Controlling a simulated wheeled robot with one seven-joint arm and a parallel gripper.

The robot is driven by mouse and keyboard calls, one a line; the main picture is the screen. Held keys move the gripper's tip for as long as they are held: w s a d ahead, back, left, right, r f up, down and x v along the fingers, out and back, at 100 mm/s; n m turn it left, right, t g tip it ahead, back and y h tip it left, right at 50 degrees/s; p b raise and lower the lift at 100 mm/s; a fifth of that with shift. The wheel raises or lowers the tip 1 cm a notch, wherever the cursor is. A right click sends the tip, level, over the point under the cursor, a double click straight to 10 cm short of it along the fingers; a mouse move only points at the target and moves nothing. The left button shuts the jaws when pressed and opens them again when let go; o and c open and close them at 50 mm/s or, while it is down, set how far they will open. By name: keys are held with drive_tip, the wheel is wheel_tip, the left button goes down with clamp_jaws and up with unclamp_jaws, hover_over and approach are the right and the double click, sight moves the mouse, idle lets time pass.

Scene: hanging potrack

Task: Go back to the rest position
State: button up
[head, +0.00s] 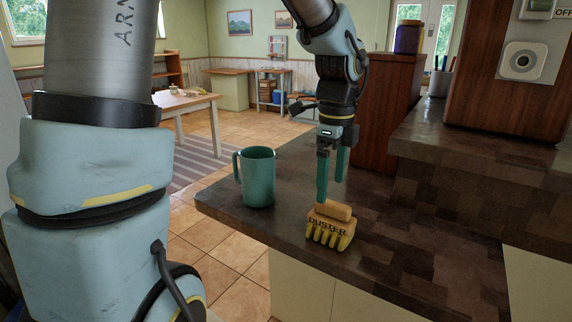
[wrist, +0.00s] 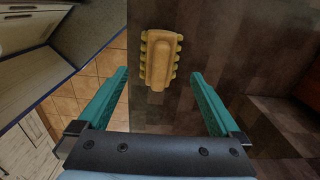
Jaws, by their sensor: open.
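My gripper (head: 332,176) points down over the dark countertop (head: 420,235). Its two teal fingers are apart with nothing between them, and they also show in the wrist view (wrist: 160,88). A yellow duster (head: 332,225) with a tan handle sits on the counter near its front edge, just below the fingertips. In the wrist view the duster (wrist: 160,58) lies beyond the fingertips, roughly centred between them and apart from them.
A teal mug (head: 257,177) stands on the counter left of my gripper. A wooden cabinet (head: 385,115) and a raised counter section rise on the right. A wooden table (head: 188,104) stands farther back left. Tiled floor (head: 225,250) is open beyond the counter edge.

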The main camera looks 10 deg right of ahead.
drive_tip(key=w+a+f+n+t, duration=0.1)
drive_tip(key=a+f+n, duration=0.2)
drive_tip(key=a+n, duration=1)
drive_tip(key=a+f+n+t, duration=0.1)
drive_tip(key=a+f+n, duration=0.2)
drive_tip(key=a+n, duration=0.9)
wheel_tip(320, 180, up, 6)
drive_tip(key=m+g+b, duration=0.2)
drive_tip(key=m+b, duration=0.1)
drive_tip(key=m, duration=2.2)
hover_over(333, 201)
drive_tip(key=shift+w+a+r, duration=0.1)
drive_tip(key=shift+w+a, duration=0.1)
drive_tip(key=shift+s+d, duration=0.15)
drive_tip(key=shift+d, duration=0.1)
wheel_tip(333, 201, down, 5)
drive_tip(key=shift+f+p, duration=0.1)
drive_tip(key=shift+p, duration=0.45)
drive_tip(key=shift+s+a+f+p, duration=0.1)
drive_tip(key=shift+f+p, duration=0.1)
drive_tip(key=shift+f, duration=0.7)
drive_tip(key=shift+s+d+f+p, duration=0.15)
drive_tip(key=shift+f+p, duration=0.1)
drive_tip(key=shift+f, duration=0.65)
drive_tip(key=shift+s+a+f+p, duration=0.1)
drive_tip(key=shift+a+f+p, duration=0.1)
drive_tip(key=shift+f, duration=0.7)
drive_tip(key=shift+c, duration=0.2)
